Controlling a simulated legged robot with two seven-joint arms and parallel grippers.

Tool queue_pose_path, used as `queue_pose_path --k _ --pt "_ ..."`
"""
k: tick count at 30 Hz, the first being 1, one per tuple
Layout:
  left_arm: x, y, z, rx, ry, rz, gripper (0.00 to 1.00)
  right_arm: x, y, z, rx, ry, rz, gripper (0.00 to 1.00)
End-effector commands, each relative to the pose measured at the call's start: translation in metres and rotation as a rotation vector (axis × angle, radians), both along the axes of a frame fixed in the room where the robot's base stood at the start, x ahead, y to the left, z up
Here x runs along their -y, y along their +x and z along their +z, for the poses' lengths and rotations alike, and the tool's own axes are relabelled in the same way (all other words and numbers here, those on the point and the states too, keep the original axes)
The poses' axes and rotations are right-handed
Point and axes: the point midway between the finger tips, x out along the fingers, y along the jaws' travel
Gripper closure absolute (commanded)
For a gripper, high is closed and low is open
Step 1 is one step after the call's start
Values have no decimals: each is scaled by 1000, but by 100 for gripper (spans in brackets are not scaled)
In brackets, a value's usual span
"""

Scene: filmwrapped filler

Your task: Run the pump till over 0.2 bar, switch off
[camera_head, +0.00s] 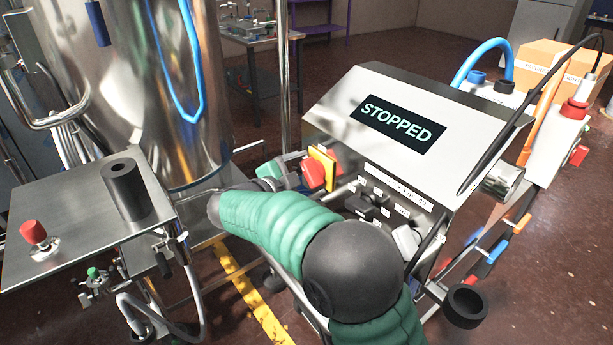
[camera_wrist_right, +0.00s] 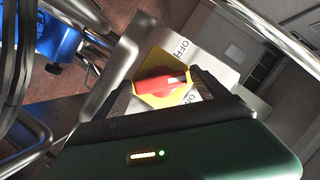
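The pump's control box (camera_head: 400,140) has a dark display (camera_head: 398,124) reading "STOPPED". A red rotary switch (camera_head: 313,174) on a yellow plate (camera_head: 325,160) sits on the box's left side. In the right wrist view the red handle (camera_wrist_right: 160,84) lies across the yellow plate (camera_wrist_right: 158,62), with an "OFF" label above it and another label partly covered below. My right gripper (camera_head: 282,172) is at this switch. In the wrist view its fingers (camera_wrist_right: 165,90) are spread on either side of the handle; whether they touch it I cannot tell. My left gripper is not in view.
Black knobs (camera_head: 366,204) on the box's lower front are partly behind my right arm. A steel table (camera_head: 70,225) with a black cylinder (camera_head: 125,190) and a red button (camera_head: 34,232) stands left. A shiny tank (camera_head: 140,90) stands behind it. Cables and hoses hang at the right.

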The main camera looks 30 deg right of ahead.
Motion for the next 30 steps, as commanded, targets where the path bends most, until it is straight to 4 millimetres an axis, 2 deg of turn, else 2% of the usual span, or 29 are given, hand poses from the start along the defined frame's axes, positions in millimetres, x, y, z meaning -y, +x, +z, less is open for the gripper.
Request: queue_pose_path --k 2,12,22,30 --pt "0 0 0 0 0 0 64 0 0 0 0 0 0 29" --pt "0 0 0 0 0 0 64 0 0 0 0 1 -1 73" --pt "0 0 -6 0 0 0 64 0 -1 -3 48 6 0 73" --pt "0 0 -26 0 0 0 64 0 -2 -7 214 19 1 73"
